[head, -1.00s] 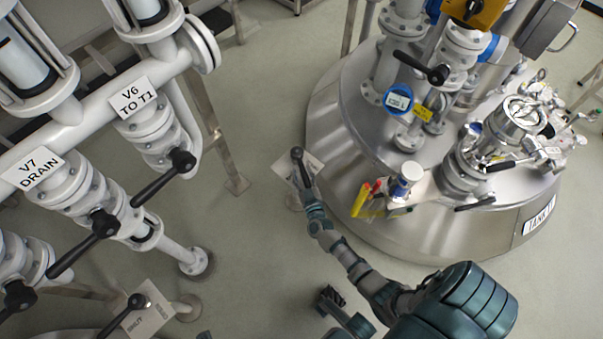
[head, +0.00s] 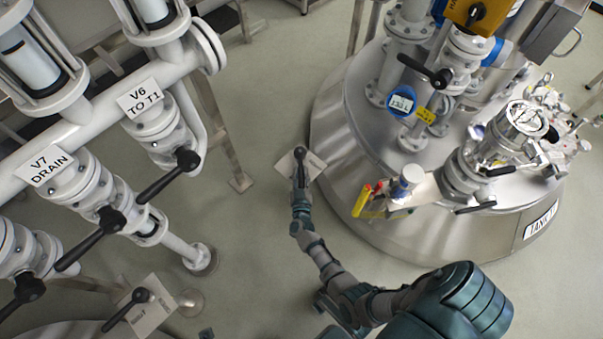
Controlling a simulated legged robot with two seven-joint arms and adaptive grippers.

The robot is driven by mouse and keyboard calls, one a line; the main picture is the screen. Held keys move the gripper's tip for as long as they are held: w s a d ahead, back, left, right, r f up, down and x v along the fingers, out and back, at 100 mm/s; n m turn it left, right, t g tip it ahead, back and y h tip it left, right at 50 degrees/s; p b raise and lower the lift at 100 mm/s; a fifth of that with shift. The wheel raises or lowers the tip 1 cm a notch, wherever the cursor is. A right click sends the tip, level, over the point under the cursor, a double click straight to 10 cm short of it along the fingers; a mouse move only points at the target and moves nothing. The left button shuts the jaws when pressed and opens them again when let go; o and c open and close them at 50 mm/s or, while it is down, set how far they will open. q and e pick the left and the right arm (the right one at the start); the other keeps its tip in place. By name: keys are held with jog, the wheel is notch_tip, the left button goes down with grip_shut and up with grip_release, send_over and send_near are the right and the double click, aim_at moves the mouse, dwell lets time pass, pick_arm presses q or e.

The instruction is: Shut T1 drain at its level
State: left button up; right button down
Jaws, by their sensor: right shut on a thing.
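A black lever handle with a round hub (head: 300,154) sits over a pale label plate (head: 288,163) at the left foot of the large steel tank (head: 335,185). I take it for the T1 drain lever, but the plate's writing is too small to read. My right gripper (head: 301,186) is shut on the lever's arm, below the hub in the picture. The lever points almost straight down in the picture. The valve body under it is hidden. My left gripper is not clearly visible.
White piping at left carries the V6 TO T1 lever (head: 168,176) and the V7 DRAIN lever (head: 90,240). Another lever (head: 125,310) stands over a plate at lower left. A yellow-handled fitting (head: 362,200) is on the tank's rim. Floor between is clear.

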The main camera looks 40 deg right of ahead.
jog(key=c, duration=1)
grip_release()
jog(key=shift+a, duration=0.1)
jog(key=v, duration=0.7)
jog(key=shift+s+a, duration=0.2)
